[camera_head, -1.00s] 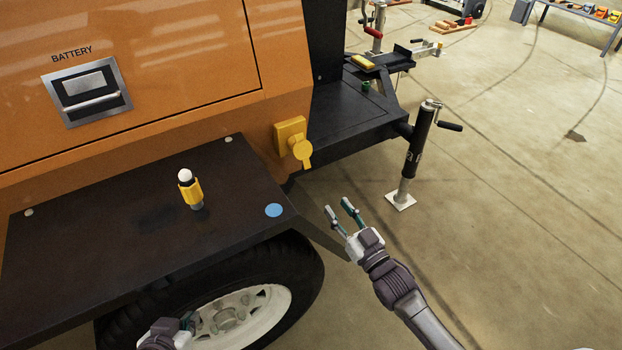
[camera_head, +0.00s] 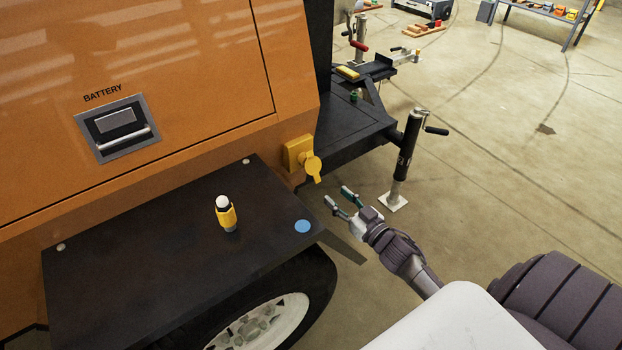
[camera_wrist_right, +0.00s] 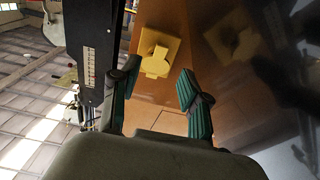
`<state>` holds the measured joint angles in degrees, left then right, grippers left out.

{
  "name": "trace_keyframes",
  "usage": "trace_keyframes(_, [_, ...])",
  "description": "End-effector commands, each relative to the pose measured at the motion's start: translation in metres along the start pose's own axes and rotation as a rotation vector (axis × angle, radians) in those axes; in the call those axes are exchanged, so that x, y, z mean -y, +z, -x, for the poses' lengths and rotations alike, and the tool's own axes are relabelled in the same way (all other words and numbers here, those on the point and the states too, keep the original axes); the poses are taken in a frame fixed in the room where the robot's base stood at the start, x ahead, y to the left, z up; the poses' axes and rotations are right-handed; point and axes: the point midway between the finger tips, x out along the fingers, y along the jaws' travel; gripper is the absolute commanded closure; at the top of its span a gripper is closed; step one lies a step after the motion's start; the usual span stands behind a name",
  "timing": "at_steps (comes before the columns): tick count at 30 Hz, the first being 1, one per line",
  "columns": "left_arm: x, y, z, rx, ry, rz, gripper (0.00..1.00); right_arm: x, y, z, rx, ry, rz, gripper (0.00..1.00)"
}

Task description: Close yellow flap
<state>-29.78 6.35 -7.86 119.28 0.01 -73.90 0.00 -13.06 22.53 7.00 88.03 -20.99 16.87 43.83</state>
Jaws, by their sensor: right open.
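The yellow flap (camera_head: 313,167) is a rounded tab with a narrow tail. It hangs at the lower right of a square yellow housing (camera_head: 296,153) on the orange panel's lower corner. My right gripper (camera_head: 337,196) is open and empty, below and to the right of the flap and apart from it. In the right wrist view the flap (camera_wrist_right: 155,63) and its housing (camera_wrist_right: 167,34) show beyond and between the open fingers (camera_wrist_right: 159,72). My left gripper is not in view.
A black fender (camera_head: 150,240) with a yellow-and-white light (camera_head: 226,214) and blue disc (camera_head: 302,226) lies left of the gripper. A black jack stand (camera_head: 406,155) stands to the right, past the black tow frame (camera_head: 350,125).

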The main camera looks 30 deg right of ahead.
Motion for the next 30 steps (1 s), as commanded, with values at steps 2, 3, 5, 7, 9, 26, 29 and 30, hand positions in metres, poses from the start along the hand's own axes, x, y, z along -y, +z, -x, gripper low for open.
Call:
trace_keyframes(2, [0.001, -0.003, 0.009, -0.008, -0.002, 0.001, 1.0, 0.0, 0.0, -0.02, -0.004, 0.0, 0.004, 0.54])
trace_keyframes(3, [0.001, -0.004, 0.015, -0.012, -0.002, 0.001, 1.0, 0.0, 0.0, -0.029, -0.004, 0.0, 0.002, 0.54])
trace_keyframes(5, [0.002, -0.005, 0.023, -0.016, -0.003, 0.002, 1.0, 0.0, 0.0, -0.042, -0.004, -0.001, 0.003, 0.54])
trace_keyframes(7, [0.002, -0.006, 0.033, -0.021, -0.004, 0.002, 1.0, 0.0, 0.001, -0.056, -0.003, 0.0, 0.002, 0.54])
trace_keyframes(9, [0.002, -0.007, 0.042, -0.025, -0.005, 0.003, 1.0, 0.0, 0.001, -0.068, -0.002, 0.0, 0.002, 0.54])
trace_keyframes(26, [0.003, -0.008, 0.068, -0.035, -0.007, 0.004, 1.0, 0.001, 0.0, -0.097, 0.0, -0.001, 0.002, 0.54])
trace_keyframes(29, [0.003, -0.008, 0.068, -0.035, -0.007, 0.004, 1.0, 0.001, 0.0, -0.097, 0.0, -0.001, 0.001, 0.66])
trace_keyframes(30, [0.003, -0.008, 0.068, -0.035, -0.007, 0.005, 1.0, 0.001, 0.0, -0.097, 0.0, -0.001, 0.001, 0.72])
